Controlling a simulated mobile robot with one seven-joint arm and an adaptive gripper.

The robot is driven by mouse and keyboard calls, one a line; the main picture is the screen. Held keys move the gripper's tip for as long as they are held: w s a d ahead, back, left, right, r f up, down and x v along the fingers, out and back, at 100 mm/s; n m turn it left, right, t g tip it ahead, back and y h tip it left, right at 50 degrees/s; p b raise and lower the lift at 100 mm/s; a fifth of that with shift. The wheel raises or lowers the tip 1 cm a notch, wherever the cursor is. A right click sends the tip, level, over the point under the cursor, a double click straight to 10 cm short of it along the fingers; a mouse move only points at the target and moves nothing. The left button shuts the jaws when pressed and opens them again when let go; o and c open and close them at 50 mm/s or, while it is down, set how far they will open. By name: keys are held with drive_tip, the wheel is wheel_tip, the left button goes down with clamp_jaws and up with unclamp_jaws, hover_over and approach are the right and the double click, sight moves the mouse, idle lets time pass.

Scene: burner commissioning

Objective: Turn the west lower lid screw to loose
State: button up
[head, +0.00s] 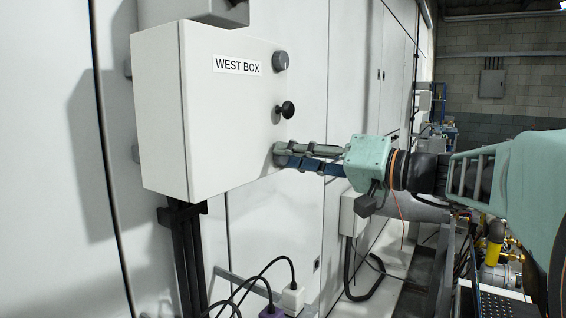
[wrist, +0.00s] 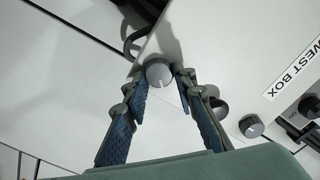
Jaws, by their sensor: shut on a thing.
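The white west box (head: 225,120) hangs on the pale cabinet wall. My gripper (head: 282,153) reaches in from the right, with its fingertips at the box's lower right edge. In the wrist view, my gripper (wrist: 160,78) has its two fingers on either side of a round grey screw head (wrist: 158,72) with a white mark pointing down in the picture. The fingers are shut on this west lower lid screw.
On the lid, a grey dial (head: 280,61) sits at the upper right, with a black knob (head: 286,109) below it. A second grey knob (wrist: 252,126) shows in the wrist view. Cables and plugs (head: 291,297) hang below the box.

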drive_tip(key=shift+s+a+f+m+p, duration=0.1)
drive_tip(key=shift+m+p, duration=3.85)
drive_tip(key=shift+m, duration=2.8)
drive_tip(key=shift+f+m+p, duration=0.1)
drive_tip(key=shift+m+p, duration=3.85)
drive_tip(key=shift+m, duration=2.8)
drive_tip(key=shift+f+m, duration=0.1)
drive_tip(key=shift+m, duration=0.2)
drive_tip(key=o, duration=1.1)
drive_tip(key=shift+o, duration=0.2)
